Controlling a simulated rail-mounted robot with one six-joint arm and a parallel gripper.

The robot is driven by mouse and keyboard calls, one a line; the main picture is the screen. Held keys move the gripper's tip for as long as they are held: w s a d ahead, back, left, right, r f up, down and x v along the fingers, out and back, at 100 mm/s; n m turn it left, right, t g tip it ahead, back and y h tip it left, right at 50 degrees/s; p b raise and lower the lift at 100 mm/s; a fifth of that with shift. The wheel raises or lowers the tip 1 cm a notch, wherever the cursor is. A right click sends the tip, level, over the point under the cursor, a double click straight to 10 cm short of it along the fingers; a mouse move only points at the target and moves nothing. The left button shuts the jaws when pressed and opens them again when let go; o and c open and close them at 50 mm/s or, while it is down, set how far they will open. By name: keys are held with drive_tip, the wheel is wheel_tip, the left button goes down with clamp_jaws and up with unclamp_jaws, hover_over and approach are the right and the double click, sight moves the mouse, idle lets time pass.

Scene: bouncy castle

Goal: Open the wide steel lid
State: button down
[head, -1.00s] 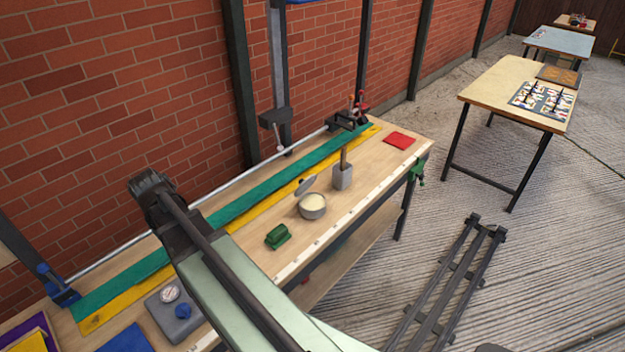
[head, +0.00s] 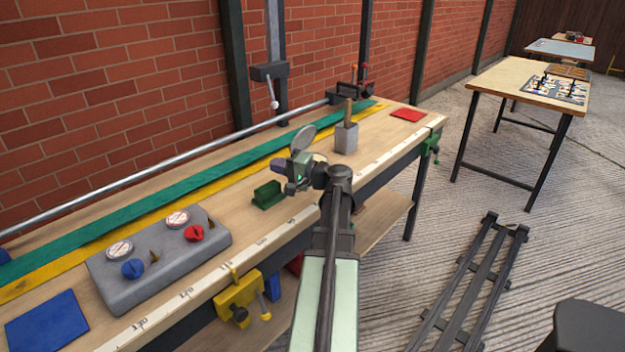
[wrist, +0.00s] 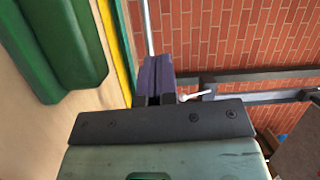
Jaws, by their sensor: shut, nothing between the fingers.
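The wide steel lid (head: 304,138) is a grey round disc standing tilted up on the bench in the head view. Its bowl is mostly hidden behind my gripper and wrist. My gripper (head: 279,168) is just in front of the lid and low over the bench, its purple fingers pointing left. In the head view I cannot tell whether it touches the lid. The wrist view shows the purple fingers (wrist: 154,78) closed together with nothing between them. The lid is not visible in the wrist view.
A green block (head: 267,194) sits close below my gripper. A grey block with a wooden handle (head: 346,137) stands right of the lid. A grey gauge panel (head: 160,255) lies to the left. A metal rail (head: 170,152) runs along the back.

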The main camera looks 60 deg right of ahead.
sight(307, 131)
drive_tip(key=s+d+f+m+t+h+b, duration=0.1)
drive_tip(key=s+d+h, duration=0.1)
drive_tip(key=s+d, duration=0.2)
drive_tip(key=s+d+f+m+t+h+b, duration=0.1)
drive_tip(key=s+d+m+h+b, duration=0.1)
drive_tip(key=s+d, duration=0.2)
drive_tip(key=s+d+f+m+t+h+b, duration=0.1)
drive_tip(key=s+d+m+h, duration=0.1)
drive_tip(key=s+d, duration=0.2)
drive_tip(key=shift+s+d+t+h+b, duration=0.1)
drive_tip(key=shift+s+t+h+b, duration=0.25)
drive_tip(key=shift+s, duration=0.9)
drive_tip(key=shift+s+d+r+h, duration=0.1)
drive_tip(key=shift+s+r+h, duration=0.15)
drive_tip(key=shift+r, duration=0.05)
drive_tip(key=shift+w+r+p, duration=0.35)
drive_tip(key=shift+w+p, duration=0.05)
drive_tip(key=shift+p, duration=0.15)
drive_tip(key=p+x, duration=0.4)
drive_tip(key=x, duration=0.8)
drive_tip(key=shift+w, duration=0.2)
drive_tip(key=shift+w+d, duration=0.1)
drive_tip(key=shift+w, duration=0.35)
